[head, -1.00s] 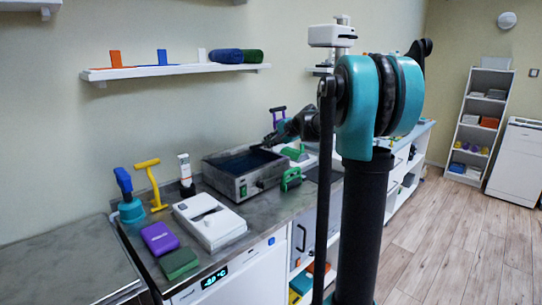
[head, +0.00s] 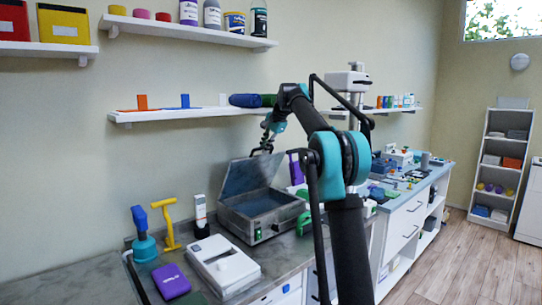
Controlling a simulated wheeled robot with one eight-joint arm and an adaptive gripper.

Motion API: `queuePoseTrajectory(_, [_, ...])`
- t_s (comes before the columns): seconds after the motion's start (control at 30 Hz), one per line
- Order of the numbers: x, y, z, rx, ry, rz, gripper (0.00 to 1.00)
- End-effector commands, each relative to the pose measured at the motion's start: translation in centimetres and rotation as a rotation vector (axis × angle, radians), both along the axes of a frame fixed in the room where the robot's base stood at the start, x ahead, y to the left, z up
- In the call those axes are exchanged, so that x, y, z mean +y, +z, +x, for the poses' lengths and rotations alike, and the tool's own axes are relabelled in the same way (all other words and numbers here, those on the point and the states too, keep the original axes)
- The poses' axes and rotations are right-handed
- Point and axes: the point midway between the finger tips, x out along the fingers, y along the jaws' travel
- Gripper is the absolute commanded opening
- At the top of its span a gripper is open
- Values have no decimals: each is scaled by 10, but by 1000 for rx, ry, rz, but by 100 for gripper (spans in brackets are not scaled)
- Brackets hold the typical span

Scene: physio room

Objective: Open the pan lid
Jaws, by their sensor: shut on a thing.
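The pan (head: 262,226) is a grey metal box with a dial and a green light on its front, standing on the counter. Its lid (head: 240,176) is raised and tilted up along the back side, and the inside of the pan shows dark. My gripper (head: 265,146) is at the upper edge of the lid, shut on what looks like the lid's handle. The fingertips are small and partly hidden, so the exact grip is hard to see.
A white device (head: 224,263), a yellow T-shaped tool (head: 169,223), a blue-and-teal tool (head: 143,235) and a white bottle (head: 200,214) stand left of the pan. A green item (head: 304,222) is at its right. A wall shelf (head: 170,114) hangs above.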

Motion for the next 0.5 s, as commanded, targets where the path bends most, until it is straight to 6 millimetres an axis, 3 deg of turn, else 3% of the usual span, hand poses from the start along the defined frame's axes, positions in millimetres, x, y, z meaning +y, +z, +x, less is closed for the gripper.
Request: queuePoseTrajectory(0.5, [20,16,28,-1,0,1,0])
